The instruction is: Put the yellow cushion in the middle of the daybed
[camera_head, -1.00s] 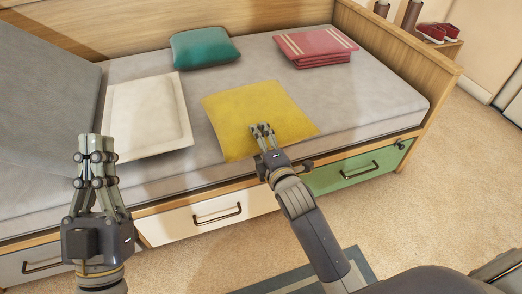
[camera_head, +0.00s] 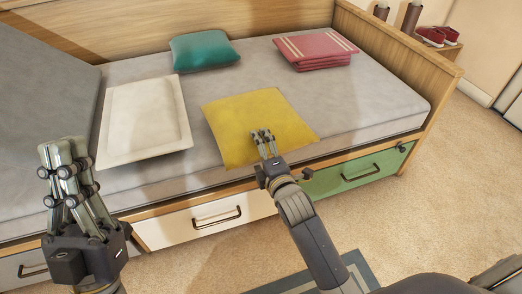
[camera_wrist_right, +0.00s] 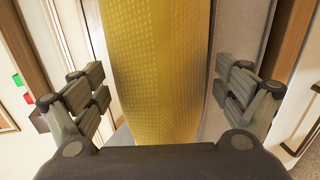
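The yellow cushion (camera_head: 240,112) lies tilted on the front part of the daybed (camera_head: 335,112), near its front edge and right of the middle. My right gripper (camera_head: 262,135) is at the cushion's near edge. In the right wrist view, its fingers stand apart on both sides of the yellow cushion (camera_wrist_right: 152,75), with visible gaps, so my right gripper (camera_wrist_right: 155,90) is open around that edge. My left gripper (camera_head: 62,150) is at the left in front of the daybed, its fingertips close together with nothing seen between them.
A cream cushion (camera_head: 145,118) lies left of the yellow one. A teal cushion (camera_head: 204,50) and folded red blankets (camera_head: 315,50) lie towards the back. A large grey cushion (camera_head: 40,95) fills the left end. Drawers (camera_head: 205,222) line the front.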

